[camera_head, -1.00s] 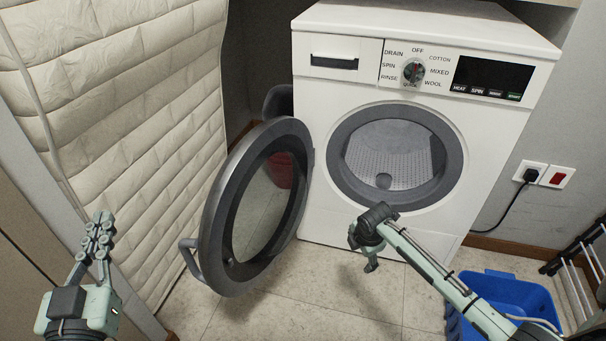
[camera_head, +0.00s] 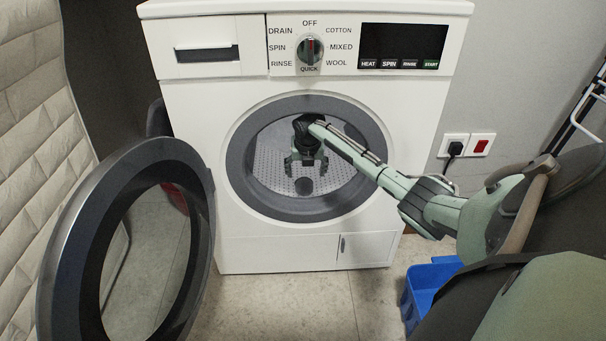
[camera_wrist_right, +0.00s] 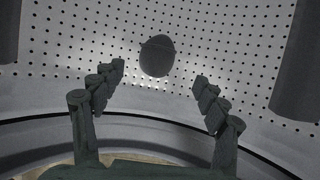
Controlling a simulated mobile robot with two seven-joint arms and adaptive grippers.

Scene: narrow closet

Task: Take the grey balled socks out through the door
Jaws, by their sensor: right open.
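The grey balled socks (camera_head: 304,186) lie low inside the washing machine drum (camera_head: 345,170). In the right wrist view the socks (camera_wrist_right: 157,56) are a dark round lump against the perforated drum wall. My right gripper (camera_head: 305,170) is at the round door opening, in front of the drum and just above the socks in the head view. In the right wrist view its fingers (camera_wrist_right: 160,88) are spread and empty, with the socks ahead between them and apart from them. The machine's round door (camera_head: 75,250) stands swung open to the left. My left gripper is out of view.
The opening has a dark grey ring (camera_head: 240,165) around it. A blue bin (camera_head: 420,290) stands on the floor at the right, partly behind my arm. A quilted cover (camera_head: 35,150) hangs at the left, and a rack (camera_head: 590,95) is at the right.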

